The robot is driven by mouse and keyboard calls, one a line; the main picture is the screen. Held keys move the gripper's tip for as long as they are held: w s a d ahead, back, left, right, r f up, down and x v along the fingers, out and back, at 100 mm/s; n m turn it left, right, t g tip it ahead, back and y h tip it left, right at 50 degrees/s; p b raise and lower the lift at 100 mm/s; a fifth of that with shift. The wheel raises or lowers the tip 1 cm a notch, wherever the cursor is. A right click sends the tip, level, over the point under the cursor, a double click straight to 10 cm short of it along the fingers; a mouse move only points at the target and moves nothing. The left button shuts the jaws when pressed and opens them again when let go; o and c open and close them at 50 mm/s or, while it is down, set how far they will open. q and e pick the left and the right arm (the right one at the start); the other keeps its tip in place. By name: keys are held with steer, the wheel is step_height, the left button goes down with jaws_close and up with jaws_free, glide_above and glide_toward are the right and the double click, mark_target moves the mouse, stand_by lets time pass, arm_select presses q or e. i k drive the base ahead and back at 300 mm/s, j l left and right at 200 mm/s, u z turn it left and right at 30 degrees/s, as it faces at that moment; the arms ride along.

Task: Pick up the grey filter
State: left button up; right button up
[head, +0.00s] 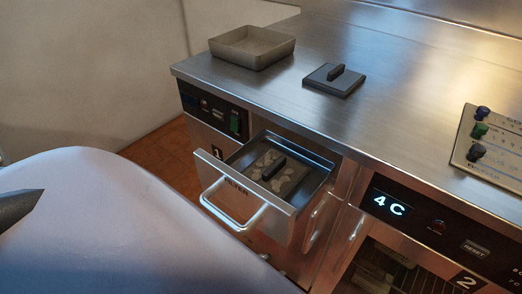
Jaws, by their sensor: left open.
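A flat, square dark grey filter (334,80) with a raised black handle lies on the steel counter, near its front edge. A similar plate with a black handle and pale blotches (284,184) sits inside the open drawer (245,205) marked FILTER, below the counter. Only a dark pointed part of my left gripper (18,207) shows at the left edge of the head view. It is open, well apart from both plates. My right gripper is out of view.
The pulled-out drawer's handle (235,210) juts out in front. A knob panel (490,140) lies at the right. The counter's middle is clear.

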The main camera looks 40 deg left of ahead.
mark_target(278, 173)
steer(key=j, duration=0.6)
steer(key=i+j, duration=0.15)
steer(key=j, duration=1.1)
steer(key=i, duration=0.05)
